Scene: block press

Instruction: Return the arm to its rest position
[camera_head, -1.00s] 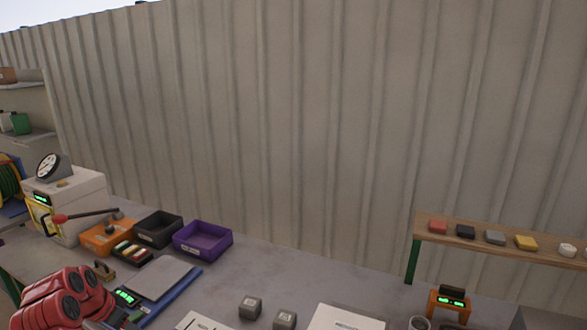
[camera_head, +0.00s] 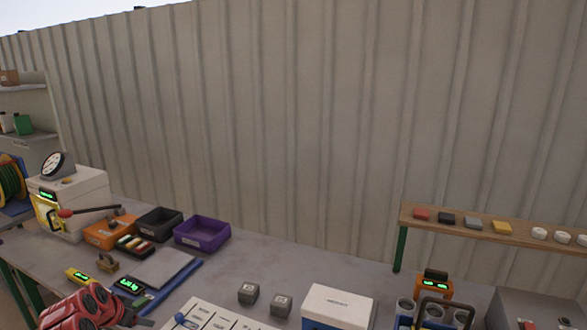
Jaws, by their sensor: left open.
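My red left arm shows at the bottom left in the head view. Its gripper (camera_head: 138,316) is a dark shape at the picture's bottom edge, partly cut off. It is open, and I see nothing held in it. It is low in the view, just in front of the grey plate (camera_head: 163,268) and a small black device with a green display (camera_head: 129,286). My right gripper is not in view.
An orange bin (camera_head: 97,236), a black bin (camera_head: 158,223) and a purple bin (camera_head: 203,233) stand along the wall. Two grey blocks (camera_head: 248,294) (camera_head: 281,305), a white box (camera_head: 338,303) and a wooden shelf (camera_head: 470,224) are to the right. Bare table lies behind the blocks.

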